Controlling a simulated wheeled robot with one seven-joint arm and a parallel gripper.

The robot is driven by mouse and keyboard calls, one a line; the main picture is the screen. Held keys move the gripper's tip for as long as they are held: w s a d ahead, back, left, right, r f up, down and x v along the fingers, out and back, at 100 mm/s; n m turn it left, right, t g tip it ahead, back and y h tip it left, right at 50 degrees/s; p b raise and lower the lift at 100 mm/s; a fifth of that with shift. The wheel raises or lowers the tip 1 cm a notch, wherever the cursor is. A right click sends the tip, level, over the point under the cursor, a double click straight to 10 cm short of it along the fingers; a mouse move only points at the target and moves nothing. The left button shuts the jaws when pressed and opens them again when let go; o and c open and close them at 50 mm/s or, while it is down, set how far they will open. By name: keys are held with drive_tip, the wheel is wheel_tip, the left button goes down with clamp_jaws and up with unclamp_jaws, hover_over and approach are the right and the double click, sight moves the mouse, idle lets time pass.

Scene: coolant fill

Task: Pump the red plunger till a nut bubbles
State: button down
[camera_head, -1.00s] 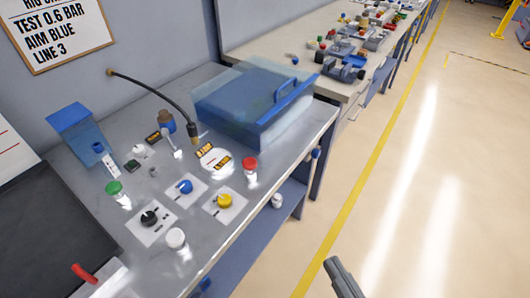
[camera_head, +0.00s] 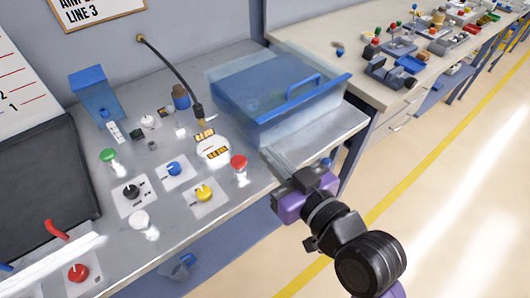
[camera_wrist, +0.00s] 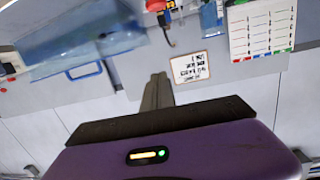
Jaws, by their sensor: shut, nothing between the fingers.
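A red-capped plunger (camera_head: 239,161) with a pale body stands upright on the grey bench, in front of the clear blue tank. My gripper (camera_head: 269,152) is shut and empty. In the head view its fingertips are just right of the red cap, near the tank's front corner; whether they touch anything is unclear. In the wrist view my shut fingers (camera_wrist: 157,88) point toward the wall. The tank (camera_head: 275,100) has a blue lid with a handle. No nut or bubbles can be made out.
Green (camera_head: 108,155), white (camera_head: 140,218), blue (camera_head: 174,168), yellow (camera_head: 204,193) and black (camera_head: 132,191) controls crowd the bench left of the plunger. A black hose (camera_head: 180,72) arches from the wall. A red knob (camera_head: 78,272) sits at front left. The floor at right is clear.

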drive_tip(key=f, duration=0.1)
drive_tip(key=f+g, duration=0.1)
drive_tip(key=s+f+n, duration=0.1)
drive_tip(key=shift+s+a+f+g, duration=0.1)
drive_tip(key=shift+a+g, duration=0.25)
drive_tip(key=shift+g, duration=0.05)
drive_tip(key=p, duration=0.2)
hover_over(239, 162)
drive_tip(key=s, duration=0.1)
wheel_tip(239, 162, down, 2)
drive_tip(key=f, duration=0.2)
drive_tip(key=d+f, duration=0.1)
drive_tip(key=shift+s+d+f, duration=0.1)
drive_tip(key=shift+s+f, duration=0.1)
drive_tip(key=shift+f, duration=0.5)
